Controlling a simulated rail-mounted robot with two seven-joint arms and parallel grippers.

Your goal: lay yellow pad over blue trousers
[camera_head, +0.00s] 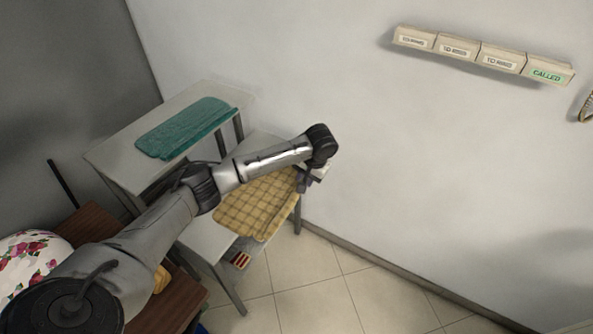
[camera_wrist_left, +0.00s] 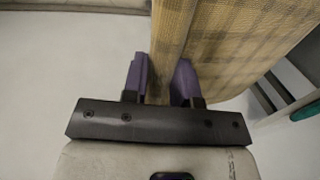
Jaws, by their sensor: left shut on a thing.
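My left gripper (camera_head: 306,181) reaches over the lower table from the left. It is shut on the edge of the yellow checked pad (camera_head: 252,208). In the left wrist view, the purple fingers (camera_wrist_left: 160,86) stand on either side of the pad's edge, and the pad (camera_wrist_left: 232,38) extends away from them. In the head view the pad is spread above the lower table, partly behind my arm. I cannot tell whether it touches the surface. I see no blue trousers; my arm and the pad hide part of the table. My right gripper is not in view.
A folded teal cloth (camera_head: 187,127) lies on the higher table (camera_head: 112,158) at the back left. The lower table (camera_head: 207,240) has bare surface at its front. A floral item (camera_head: 32,262) is at the lower left. Labelled wall boxes (camera_head: 483,55) hang upper right.

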